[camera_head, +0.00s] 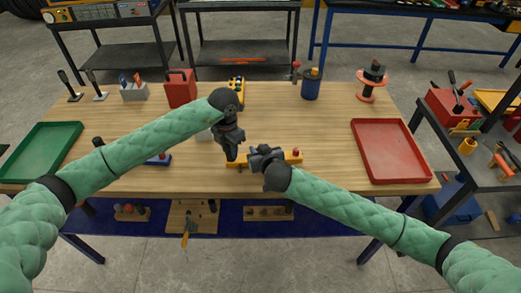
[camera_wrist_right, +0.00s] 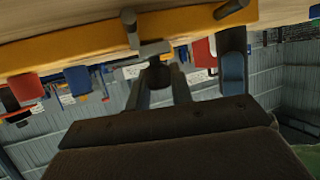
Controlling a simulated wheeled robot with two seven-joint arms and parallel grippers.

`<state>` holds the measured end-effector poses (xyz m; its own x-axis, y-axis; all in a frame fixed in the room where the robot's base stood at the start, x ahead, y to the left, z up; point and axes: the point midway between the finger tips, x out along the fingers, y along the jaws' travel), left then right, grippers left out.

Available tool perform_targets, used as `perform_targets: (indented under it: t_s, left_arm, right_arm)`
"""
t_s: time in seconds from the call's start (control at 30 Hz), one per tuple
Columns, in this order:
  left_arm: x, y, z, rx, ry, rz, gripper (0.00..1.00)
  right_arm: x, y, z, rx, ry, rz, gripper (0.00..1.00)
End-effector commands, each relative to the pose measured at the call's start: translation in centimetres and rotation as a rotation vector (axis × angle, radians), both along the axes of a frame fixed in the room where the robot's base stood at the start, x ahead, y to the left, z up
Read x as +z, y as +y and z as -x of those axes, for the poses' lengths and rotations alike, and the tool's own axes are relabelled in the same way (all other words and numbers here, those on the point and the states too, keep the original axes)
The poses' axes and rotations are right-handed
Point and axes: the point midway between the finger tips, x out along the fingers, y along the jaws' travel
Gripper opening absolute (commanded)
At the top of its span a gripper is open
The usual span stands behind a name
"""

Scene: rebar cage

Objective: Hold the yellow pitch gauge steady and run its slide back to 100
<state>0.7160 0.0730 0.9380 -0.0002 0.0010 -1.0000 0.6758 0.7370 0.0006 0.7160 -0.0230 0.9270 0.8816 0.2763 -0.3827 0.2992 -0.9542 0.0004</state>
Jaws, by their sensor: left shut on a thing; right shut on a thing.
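The yellow pitch gauge (camera_head: 291,158) lies on the wooden table near its front edge, with a small red piece at its right end. My left gripper (camera_head: 232,158) points down and is shut at the gauge's left end; its fingertips are hard to make out. My right gripper (camera_head: 253,157) is shut close beside it, on the gauge's slide. In the right wrist view the yellow gauge (camera_wrist_right: 85,50) crosses the top, and the grey slide (camera_wrist_right: 152,48) sits by the fingers (camera_wrist_right: 160,80), with a dark knob between them. The scale reading cannot be read.
A red tray (camera_head: 391,178) lies at the right and a green tray (camera_head: 17,168) at the left. A red box (camera_head: 180,92), a blue can (camera_head: 311,86) and a spool (camera_head: 371,88) stand at the back.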

Motion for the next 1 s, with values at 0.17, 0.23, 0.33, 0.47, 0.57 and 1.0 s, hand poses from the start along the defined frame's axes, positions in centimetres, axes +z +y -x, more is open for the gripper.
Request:
perform_targets:
  t_s: [0.17,0.23,0.33,0.47,0.57,1.0]
  left_arm:
    - [0.0,-0.1,0.0,-0.001,0.001,0.001,0.0]
    - [0.0,-0.1,0.0,-0.001,0.001,0.001,0.0]
    - [0.0,-0.1,0.0,0.0,0.001,0.001,0.0]
    - [-0.1,0.0,0.0,0.0,0.001,0.001,0.0]
    - [-0.1,-0.1,0.0,0.0,0.001,0.001,0.0]
    - [-0.1,-0.2,0.1,-0.002,0.001,0.002,0.0]
  right_arm:
    - [0.2,1.8,0.2,0.005,-0.002,-0.009,0.0]
    - [0.2,2.3,0.2,0.005,-0.003,-0.008,0.0]
    - [0.2,2.8,0.2,0.004,-0.002,-0.008,0.0]
    - [0.2,3.2,0.2,0.0,-0.001,-0.006,0.0]
    - [0.2,3.4,0.2,-0.001,-0.001,-0.004,0.0]
    - [0.1,3.5,0.3,0.002,-0.001,-0.004,0.42]
